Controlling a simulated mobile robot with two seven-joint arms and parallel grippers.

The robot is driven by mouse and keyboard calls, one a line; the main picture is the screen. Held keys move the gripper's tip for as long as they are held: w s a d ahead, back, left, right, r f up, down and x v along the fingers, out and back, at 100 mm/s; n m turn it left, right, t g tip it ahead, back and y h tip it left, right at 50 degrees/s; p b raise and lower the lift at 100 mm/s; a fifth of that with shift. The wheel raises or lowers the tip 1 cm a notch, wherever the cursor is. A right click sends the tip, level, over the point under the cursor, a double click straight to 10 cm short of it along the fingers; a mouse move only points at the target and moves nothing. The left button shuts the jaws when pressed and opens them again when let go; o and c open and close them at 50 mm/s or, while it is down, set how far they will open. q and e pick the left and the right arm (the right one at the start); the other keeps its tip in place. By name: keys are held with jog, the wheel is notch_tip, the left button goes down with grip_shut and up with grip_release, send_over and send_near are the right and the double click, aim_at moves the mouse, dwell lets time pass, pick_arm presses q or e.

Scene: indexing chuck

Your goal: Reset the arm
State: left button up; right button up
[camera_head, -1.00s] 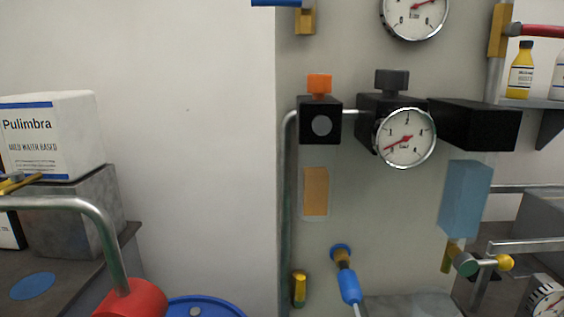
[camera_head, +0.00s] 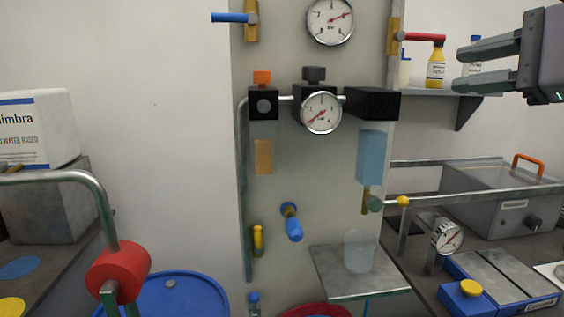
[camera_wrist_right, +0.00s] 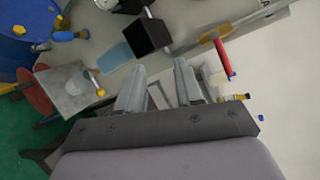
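My right gripper (camera_head: 457,68) is at the upper right of the head view, its two grey fingers pointing left and standing apart. Nothing is between them. The right wrist view also shows the right gripper (camera_wrist_right: 160,68) open and empty. In the head view its lower finger overlaps the shelf and bottle area behind, near a yellow bottle (camera_head: 436,69). I see no contact, but the depth gap is hard to judge. My left gripper is not in view.
A panel carries a red-handled valve (camera_head: 425,38), a round gauge (camera_head: 321,113) and a blue-handled valve (camera_head: 233,18). Below are a beaker (camera_head: 360,251) on a metal plate (camera_head: 335,282), a blue drum (camera_head: 165,299) and a grey box (camera_head: 497,199).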

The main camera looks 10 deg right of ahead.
jog(key=w+a+f+m+t+y, duration=0.2)
jog(key=w+a+f+m+y, duration=0.15)
jog(key=f+m+y, duration=0.55)
jog(key=d+f+m+t+h, duration=0.1)
jog(key=d+f+m+h, duration=0.2)
jog(key=f+m+h, duration=0.75)
jog(key=d+f+m+t+h, duration=0.1)
jog(key=d+f+m+h, duration=0.35)
jog(key=f+m, duration=1)
jog(key=s+a+f+m+g+h, duration=0.35)
jog(key=s+f+m+g, duration=0.4)
jog(key=f+m, duration=0.4)
jog(key=s+a+f+m+g+y, duration=0.35)
jog(key=s+a+f, duration=0.2)
jog(key=s, duration=0.25)
jog(key=s+a+f+m+g+y, duration=0.2)
jog(key=s+a+f+g, duration=0.3)
jog(key=s+a, duration=0.25)
jog(key=w+a+f+n+t+y, duration=0.1)
jog(key=w+a+f+t+y, duration=0.1)
jog(key=w+f+t, duration=0.4)
notch_tip(320, 180, down, 3)
jog(key=shift+w+f+t, duration=0.15)
jog(key=shift+f+t, duration=0.05)
jog(key=shift+t, duration=0.5)
